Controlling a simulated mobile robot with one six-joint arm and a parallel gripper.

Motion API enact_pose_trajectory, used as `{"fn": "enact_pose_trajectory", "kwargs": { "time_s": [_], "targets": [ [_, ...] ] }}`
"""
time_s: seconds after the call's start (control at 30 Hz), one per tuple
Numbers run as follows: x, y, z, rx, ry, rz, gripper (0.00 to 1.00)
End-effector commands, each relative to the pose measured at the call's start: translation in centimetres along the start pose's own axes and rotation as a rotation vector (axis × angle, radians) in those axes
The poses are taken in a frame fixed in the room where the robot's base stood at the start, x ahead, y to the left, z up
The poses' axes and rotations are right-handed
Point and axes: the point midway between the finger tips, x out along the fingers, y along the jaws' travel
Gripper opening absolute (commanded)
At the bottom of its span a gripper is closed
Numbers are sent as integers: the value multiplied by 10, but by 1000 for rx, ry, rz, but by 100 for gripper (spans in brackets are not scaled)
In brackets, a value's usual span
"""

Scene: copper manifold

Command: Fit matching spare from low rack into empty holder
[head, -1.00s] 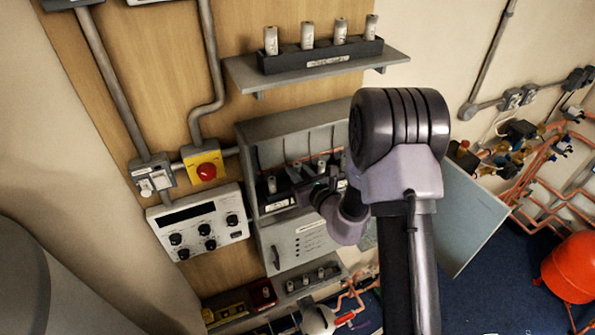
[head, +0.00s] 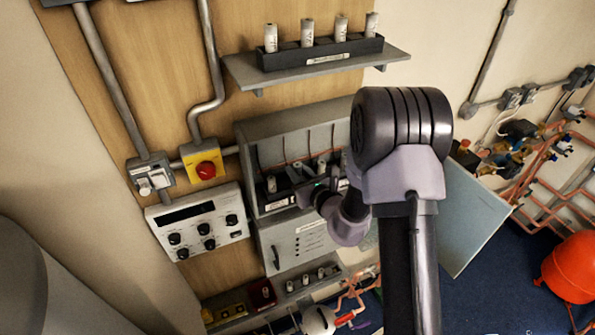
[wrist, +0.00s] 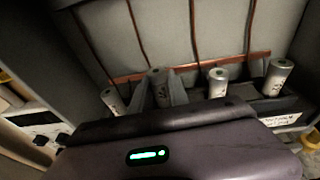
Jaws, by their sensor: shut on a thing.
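My gripper (wrist: 159,95) is shut on a pale grey cylindrical spare (wrist: 158,76), with one finger on each side. It is inside the open grey cabinet (head: 290,125), at the second position from the left in the row. One similar cylinder (wrist: 113,100) stands to its left. Two more, a nearer one (wrist: 217,80) and a far-right one (wrist: 278,75), stand to its right. The spare's lower end is hidden behind my gripper, so I cannot tell whether it is seated. The low rack (head: 278,302) below the cabinet holds several small cylinders (head: 305,280).
A high shelf (head: 370,62) carries a dark rack of several white cylinders. The open cabinet door (head: 470,215) stands to the right. A control panel (head: 199,222) and a yellow box with a red button (head: 205,168) are at left. Copper pipes run up the cabinet's back.

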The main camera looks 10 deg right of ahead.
Motion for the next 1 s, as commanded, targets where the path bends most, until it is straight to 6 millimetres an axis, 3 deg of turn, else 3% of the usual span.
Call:
{"fn": "enact_pose_trajectory", "kwargs": {
  "time_s": [0.8,0.83,0.93,1.0],
  "targets": [
    [3,0,-17,0,0,0,0],
    [3,0,-17,0,0,0,25],
    [3,0,-16,0,0,0,44],
    [3,0,-16,0,0,0,46]
  ]
}}
